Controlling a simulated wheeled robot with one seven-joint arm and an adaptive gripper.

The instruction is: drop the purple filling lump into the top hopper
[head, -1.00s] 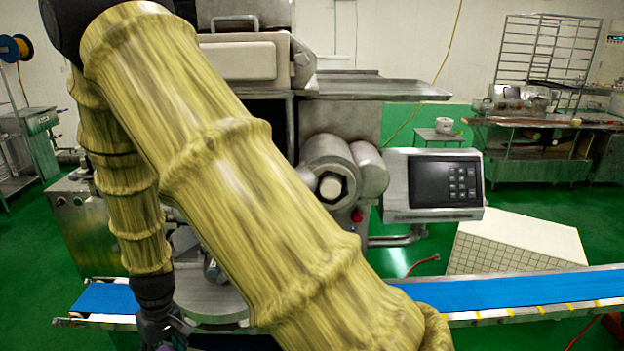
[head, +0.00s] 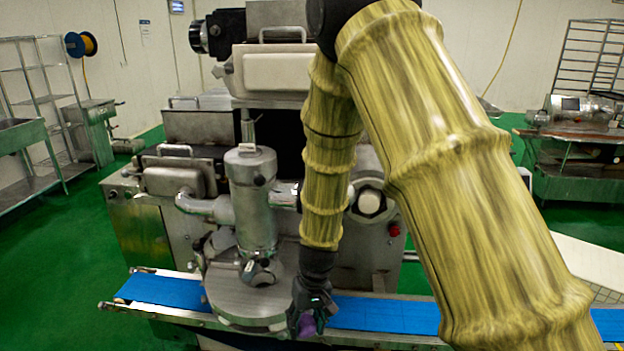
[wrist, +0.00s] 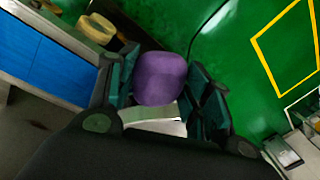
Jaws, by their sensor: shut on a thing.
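The purple filling lump (wrist: 158,78) sits between the two fingers of my gripper (wrist: 160,88) in the wrist view, and both fingers close on its sides. In the head view my gripper (head: 314,306) hangs low at the front edge of the blue conveyor, with the purple lump (head: 306,325) just showing at its tip. The encrusting machine (head: 235,200) stands behind the conveyor. Its upper housing (head: 275,72) is at the top of the head view, partly behind my arm. I cannot make out the opening of the top hopper.
The blue conveyor belt (head: 165,291) runs across the machine's front. A pale yellow lump (wrist: 96,28) lies beyond the gripper in the wrist view. A wire shelf (head: 35,110) stands at the left and a steel table (head: 590,160) at the right. Green floor is open on the left.

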